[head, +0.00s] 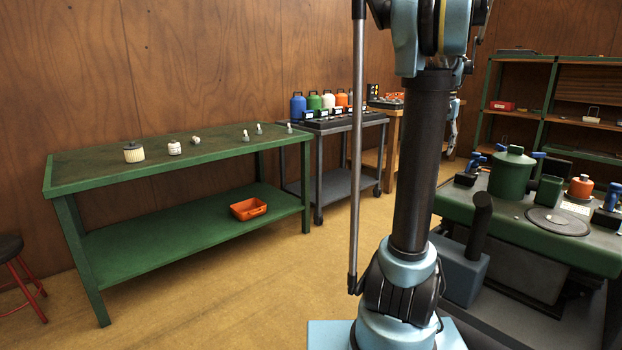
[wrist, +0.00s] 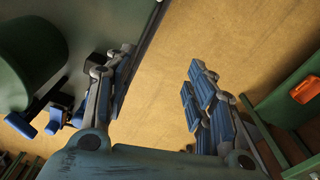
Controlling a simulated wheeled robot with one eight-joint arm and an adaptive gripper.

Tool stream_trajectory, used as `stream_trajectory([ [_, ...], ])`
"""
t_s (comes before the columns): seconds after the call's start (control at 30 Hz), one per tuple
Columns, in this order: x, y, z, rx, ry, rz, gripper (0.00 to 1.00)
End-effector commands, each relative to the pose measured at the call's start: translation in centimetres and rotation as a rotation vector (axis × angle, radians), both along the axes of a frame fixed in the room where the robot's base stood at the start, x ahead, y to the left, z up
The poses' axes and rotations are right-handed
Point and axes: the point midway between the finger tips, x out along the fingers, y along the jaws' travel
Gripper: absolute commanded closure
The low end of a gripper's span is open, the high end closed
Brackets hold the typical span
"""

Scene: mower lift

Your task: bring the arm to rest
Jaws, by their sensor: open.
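My gripper (wrist: 158,85) is open in the wrist view, with nothing between its two blue-padded fingers but the yellow-brown floor (wrist: 165,75) farther off. In the head view my arm stands upright right of the middle. A small part of what looks like my gripper (head: 453,127) shows behind the arm's dark column, pointing down; most of it is hidden there. It appears apart from the green-topped lift (head: 465,203) on the right.
A green tank (head: 511,170) and blue-handled clamps (head: 608,195) are on the lift; the tank is close at left in the wrist view (wrist: 30,65). A green bench (head: 90,172) with small parts and an orange tray (head: 248,208) stands left. Floor between is clear.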

Motion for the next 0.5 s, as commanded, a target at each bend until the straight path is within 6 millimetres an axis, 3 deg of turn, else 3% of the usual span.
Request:
stream_trajectory([
  [0.03,-0.9,1.6,-0.4,-0.002,-0.004,0.024,0.50],
  [0.2,-4.0,6.2,-1.8,-0.010,-0.018,0.100,0.50],
  [0.5,-10.1,13.0,-5.5,-0.024,-0.046,0.232,0.50],
])
